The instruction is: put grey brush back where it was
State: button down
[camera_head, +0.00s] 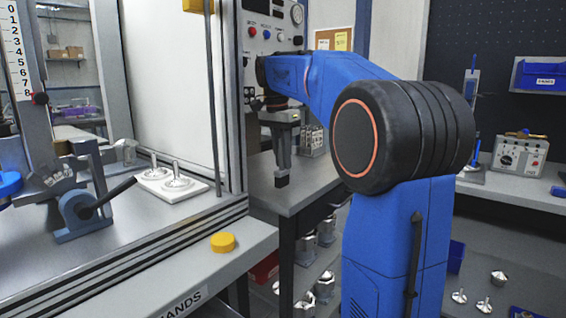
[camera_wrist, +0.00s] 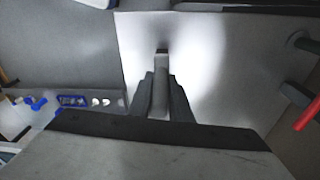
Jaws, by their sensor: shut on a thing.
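My gripper (camera_head: 283,160) hangs pointing down over the grey bench (camera_head: 308,186), beside the machine with the control panel. It is shut on the grey brush (camera_wrist: 161,92). In the wrist view the brush's slim grey body sits between the two dark fingers (camera_wrist: 161,100), with a darker end beyond the tips. In the head view a small dark end (camera_head: 282,181) shows below the fingers, close to the bench top. I cannot tell whether it touches the bench. The rest of the brush is hidden by the fingers.
A machine frame with a white plate (camera_head: 170,182) and a yellow button (camera_head: 222,242) stands left of the bench. Metal housings (camera_head: 324,287) lie below. A grey control box (camera_head: 518,154) stands at the right. The bench front looks clear.

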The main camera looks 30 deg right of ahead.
jog(key=shift+f, duration=0.6)
jog(key=c, duration=1.6)
grip_release()
jog(key=shift+f, duration=0.1)
jog(key=r, duration=0.4)
jog(key=a+r, duration=0.1)
jog(key=r, duration=0.7)
jog(key=shift+a+r, duration=0.1)
jog(key=shift+a, duration=0.15)
